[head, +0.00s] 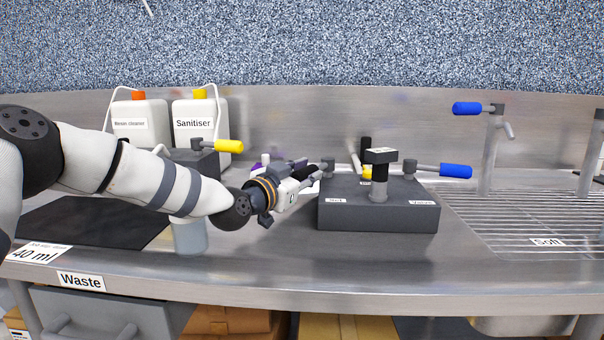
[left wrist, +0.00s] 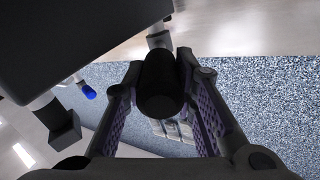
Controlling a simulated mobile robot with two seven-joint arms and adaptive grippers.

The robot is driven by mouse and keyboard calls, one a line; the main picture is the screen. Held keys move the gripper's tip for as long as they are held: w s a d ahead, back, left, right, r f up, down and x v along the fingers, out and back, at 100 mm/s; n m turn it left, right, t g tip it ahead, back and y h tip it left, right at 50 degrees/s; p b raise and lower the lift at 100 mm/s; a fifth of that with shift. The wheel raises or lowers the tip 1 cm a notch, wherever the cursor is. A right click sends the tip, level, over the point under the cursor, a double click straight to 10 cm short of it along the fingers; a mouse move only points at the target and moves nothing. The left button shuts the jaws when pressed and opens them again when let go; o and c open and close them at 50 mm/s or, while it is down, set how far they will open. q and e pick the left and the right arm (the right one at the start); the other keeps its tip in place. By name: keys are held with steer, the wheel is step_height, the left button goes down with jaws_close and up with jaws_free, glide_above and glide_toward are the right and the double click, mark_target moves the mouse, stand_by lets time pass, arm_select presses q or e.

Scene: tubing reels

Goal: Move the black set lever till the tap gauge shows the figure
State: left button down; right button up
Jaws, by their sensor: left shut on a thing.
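The dark grey tap block (head: 378,217) stands on the steel counter, with a small white label on each side of its front; the left one seems to read "Set". My left gripper (head: 308,182) is at the block's left side, shut on the black set lever (left wrist: 161,85). In the left wrist view the lever's round dark grip lies between the two fingers; in the head view the fingers mostly hide it. A black-topped post (head: 381,156) rises from the block, and a blue-handled lever (head: 455,170) points right. I cannot read any gauge figure. My right gripper is not in view.
A card reading "40 ml" (head: 37,253) is at the counter's left front, near a dark mat (head: 90,225). A clear cup (head: 190,238) stands below my arm. Resin cleaner (head: 140,122) and Sanitiser (head: 199,138) containers stand behind. A sink rack (head: 530,222) and blue-handled tap (head: 467,108) are right.

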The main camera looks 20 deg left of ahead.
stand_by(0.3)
arm_select(q)
steer(key=c, duration=1.3)
jaws_free()
steer(key=s, duration=0.3)
steer(key=s+a, duration=0.1)
steer(key=s, duration=0.3)
steer(key=s+a, duration=0.1)
steer(key=s, duration=0.3)
steer(key=shift+s+a, duration=0.1)
steer(key=shift+s, duration=0.3)
steer(key=shift+f, duration=0.15)
